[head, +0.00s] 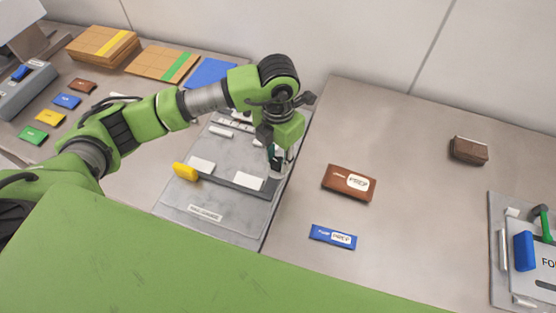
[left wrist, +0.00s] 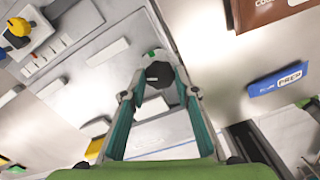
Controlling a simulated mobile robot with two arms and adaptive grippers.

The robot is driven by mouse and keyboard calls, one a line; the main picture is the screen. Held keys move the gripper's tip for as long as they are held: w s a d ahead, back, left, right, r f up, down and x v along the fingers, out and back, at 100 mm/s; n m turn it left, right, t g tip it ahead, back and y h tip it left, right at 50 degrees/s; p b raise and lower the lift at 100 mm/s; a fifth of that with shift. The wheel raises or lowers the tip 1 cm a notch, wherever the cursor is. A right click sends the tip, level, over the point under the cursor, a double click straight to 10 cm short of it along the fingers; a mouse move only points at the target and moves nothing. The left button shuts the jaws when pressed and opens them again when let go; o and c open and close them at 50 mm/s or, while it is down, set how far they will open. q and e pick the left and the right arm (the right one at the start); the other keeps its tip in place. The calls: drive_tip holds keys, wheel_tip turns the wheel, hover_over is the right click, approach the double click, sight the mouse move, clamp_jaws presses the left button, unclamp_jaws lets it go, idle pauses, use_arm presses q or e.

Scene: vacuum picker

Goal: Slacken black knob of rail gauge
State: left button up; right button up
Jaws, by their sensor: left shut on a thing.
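The black knob (left wrist: 160,76) shows in the left wrist view as a dark, faceted knob with a small pale mark. It sits between the two fingertips of my left gripper (left wrist: 158,88), which is shut on it. In the head view my left gripper (head: 278,160) points down at the right side of the grey rail gauge plate (head: 225,212), and the knob is largely hidden there. A dark rail (head: 222,180) with white labels and a yellow end (head: 185,172) crosses the plate. My right gripper is not in view.
A brown packet (head: 349,183) and a blue packet (head: 333,237) lie right of the plate. A brown block (head: 469,150) sits farther right. A board with a green-handled tool (head: 543,222) is at the right edge. Cardboard stacks (head: 103,45) stand at the back left.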

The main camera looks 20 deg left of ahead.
sight(278, 162)
use_arm(q)
drive_tip(key=n+b, duration=0.2)
drive_tip(key=n, duration=0.3)
drive_tip(key=shift+w+n, duration=0.1)
drive_tip(key=shift+n, duration=0.2)
drive_tip(key=n+b, duration=0.1)
drive_tip(key=n, duration=0.3)
drive_tip(key=shift+r+n, duration=0.1)
drive_tip(key=shift+n, duration=0.3)
drive_tip(key=o, duration=1.1)
drive_tip(key=shift+c, duration=0.2)
drive_tip(key=shift+o, duration=0.2)
wheel_tip(278, 162, up, 12)
